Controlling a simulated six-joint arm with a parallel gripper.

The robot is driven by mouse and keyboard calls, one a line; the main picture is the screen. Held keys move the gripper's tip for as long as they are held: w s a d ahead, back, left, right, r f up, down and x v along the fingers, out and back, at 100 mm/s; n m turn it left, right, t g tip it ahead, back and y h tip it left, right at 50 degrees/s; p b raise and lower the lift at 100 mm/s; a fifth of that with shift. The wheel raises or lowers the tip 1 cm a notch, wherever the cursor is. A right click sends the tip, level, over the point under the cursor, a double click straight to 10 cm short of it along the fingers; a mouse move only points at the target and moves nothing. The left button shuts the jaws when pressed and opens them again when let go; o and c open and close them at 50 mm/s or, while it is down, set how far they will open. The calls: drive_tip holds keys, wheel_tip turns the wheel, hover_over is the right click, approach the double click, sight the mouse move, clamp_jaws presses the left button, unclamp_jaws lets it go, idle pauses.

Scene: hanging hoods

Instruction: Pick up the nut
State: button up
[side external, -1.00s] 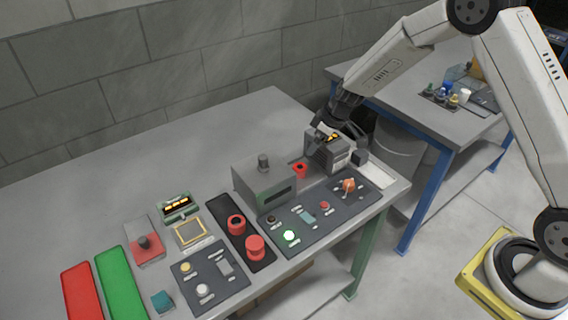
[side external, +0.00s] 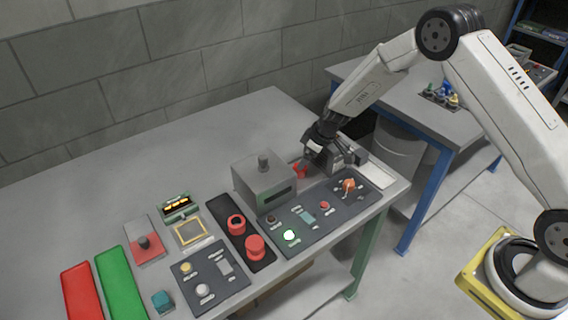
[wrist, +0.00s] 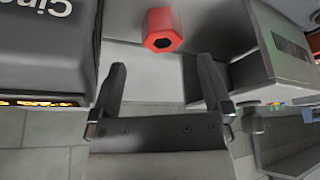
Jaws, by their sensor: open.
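The nut is a red hexagonal ring (wrist: 162,31) on a pale surface in the upper middle of the wrist view. In the side view it shows as a small red shape (side external: 301,171) beside the grey box, partly covered by my gripper. My gripper (wrist: 161,76) is open, with nothing between its two dark fingers. In the wrist view the nut lies beyond the fingertips, roughly centred between them and apart from both. My gripper (side external: 311,152) is close above the nut in the side view, where its fingertips are hard to make out.
A grey box with a knob (side external: 263,182) stands left of the nut. A dark box with an orange display (wrist: 45,50) is close to one finger's side in the wrist view. A control panel (side external: 330,210) lies in front. The back of the table is clear.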

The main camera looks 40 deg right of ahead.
drive_tip(key=shift+f, duration=0.1)
drive_tip(key=shift+x, duration=2.6)
drive_tip(key=shift+s, duration=0.1)
clamp_jaws()
